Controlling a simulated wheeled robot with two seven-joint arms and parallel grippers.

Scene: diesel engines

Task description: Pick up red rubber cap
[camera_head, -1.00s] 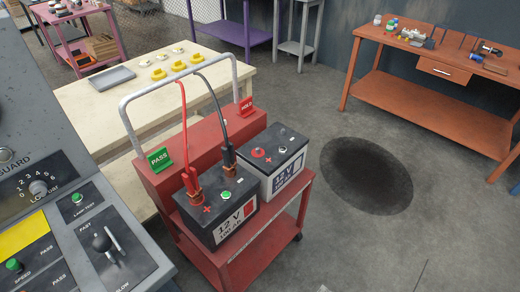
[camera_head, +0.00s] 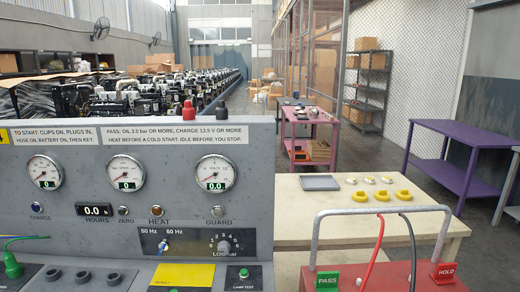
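A small red cap-like piece (camera_head: 188,112) stands on the top edge of the grey console. A similar black piece (camera_head: 217,112) stands just to its right. I cannot tell for sure that the red one is rubber, or whether it is loose or fixed. Neither of my grippers is in view.
The grey console (camera_head: 90,215) with gauges fills the left front. A red cart (camera_head: 400,277) with PASS and HOLD signs and a grey handle stands at the lower right. Behind it, a cream table (camera_head: 420,190) holds a grey tray (camera_head: 321,183) and several yellow rings.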

